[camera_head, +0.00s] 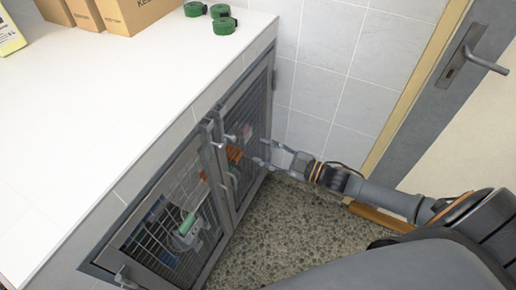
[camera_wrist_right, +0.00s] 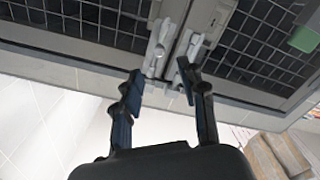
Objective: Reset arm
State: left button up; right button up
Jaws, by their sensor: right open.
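My right gripper (camera_head: 263,152) is open in front of the right-hand mesh kennel door (camera_head: 243,118), with nothing seen between its fingers. In the right wrist view the spread fingers (camera_wrist_right: 160,82) point towards the pale latches and handles (camera_wrist_right: 163,40) where two mesh doors meet. In that view the fingertips look close to the latches; I cannot tell whether they touch. My right arm reaches in from the right in the head view. My left gripper is out of view.
The left-hand mesh door (camera_head: 165,235) is below a white counter (camera_head: 120,110) with cardboard boxes (camera_head: 125,12) and green rolls (camera_head: 224,22). A green-and-grey item (camera_head: 188,225) shows at the left-hand door. A grey door with a handle (camera_head: 470,55) stands right. Speckled floor (camera_head: 285,225) looks clear.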

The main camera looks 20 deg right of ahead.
dwell(0.4)
jog(key=s+d+f+m+g+h, duration=0.1)
jog(key=s+d+f+m+h, duration=0.15)
jog(key=f, duration=0.65)
jog(key=s+d+f+m+g+h, duration=0.1)
jog(key=s+d+f+m+h, duration=0.2)
jog(key=f, duration=0.6)
jog(key=s+d+f+m+g+h, duration=0.2)
jog(key=s+f+h, duration=0.15)
jog(key=f, duration=0.55)
jog(key=s+a+f+m+g, duration=0.1)
jog(key=s+a+f+g, duration=0.1)
jog(key=s+f, duration=0.4)
jog(key=s+a+f+m+g+h, duration=0.1)
jog(key=s+f, duration=0.5)
jog(key=s, duration=1)
jog(key=s+a+f+m+g+h, duration=0.1)
jog(key=s+a+f+g, duration=0.4)
jog(key=s, duration=0.6)
jog(key=shift+a+f+m+g, duration=0.15)
jog(key=shift+f+m+g, duration=0.45)
jog(key=shift+f+m, duration=0.15)
jog(key=shift+w, duration=0.1)
